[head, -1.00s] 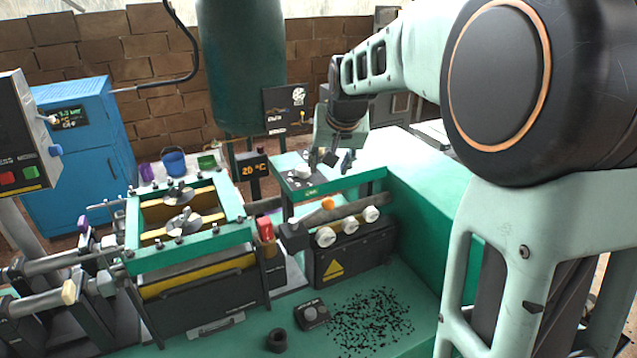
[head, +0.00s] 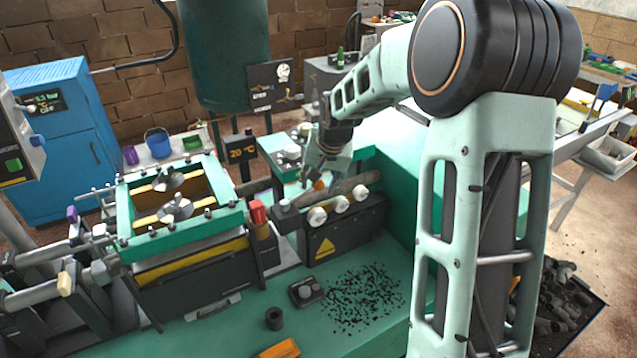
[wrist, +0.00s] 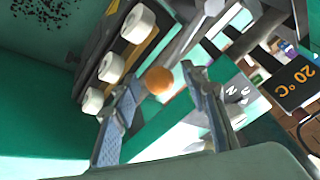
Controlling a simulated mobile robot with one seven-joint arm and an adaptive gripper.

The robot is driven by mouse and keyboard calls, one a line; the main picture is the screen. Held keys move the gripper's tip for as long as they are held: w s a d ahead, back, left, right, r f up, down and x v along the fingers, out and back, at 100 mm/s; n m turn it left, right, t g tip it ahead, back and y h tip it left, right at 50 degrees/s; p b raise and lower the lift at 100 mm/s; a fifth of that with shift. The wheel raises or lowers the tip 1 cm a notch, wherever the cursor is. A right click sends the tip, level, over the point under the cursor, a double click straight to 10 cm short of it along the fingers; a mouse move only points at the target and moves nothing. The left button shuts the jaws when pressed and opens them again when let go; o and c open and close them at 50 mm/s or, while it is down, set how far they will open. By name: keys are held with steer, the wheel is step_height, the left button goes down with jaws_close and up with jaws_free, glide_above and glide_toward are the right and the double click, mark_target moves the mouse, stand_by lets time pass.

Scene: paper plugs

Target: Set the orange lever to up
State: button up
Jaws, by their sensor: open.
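The orange lever shows as a round orange knob (head: 318,185) behind the row of white knobs on the green machine. In the wrist view, the orange knob (wrist: 158,81) appears between the tips of my two fingers. My gripper (head: 312,178) is open, pointing down right at the knob. In the wrist view my gripper (wrist: 160,90) has one finger on each side of the knob, with gaps visible; I cannot tell whether either finger touches it. The lever's stem is mostly hidden, so its setting cannot be read.
White knobs (head: 340,203) sit in a row just in front of the lever. A red switch (head: 257,212) and a 20 °C display (head: 240,148) stand to the left. Black granules (head: 362,298) lie on the green bench. An orange piece (head: 280,349) shows at the bottom edge.

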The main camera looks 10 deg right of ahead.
steer(key=shift+w+f, duration=0.2)
steer(key=shift+f, duration=0.2)
jaws_close()
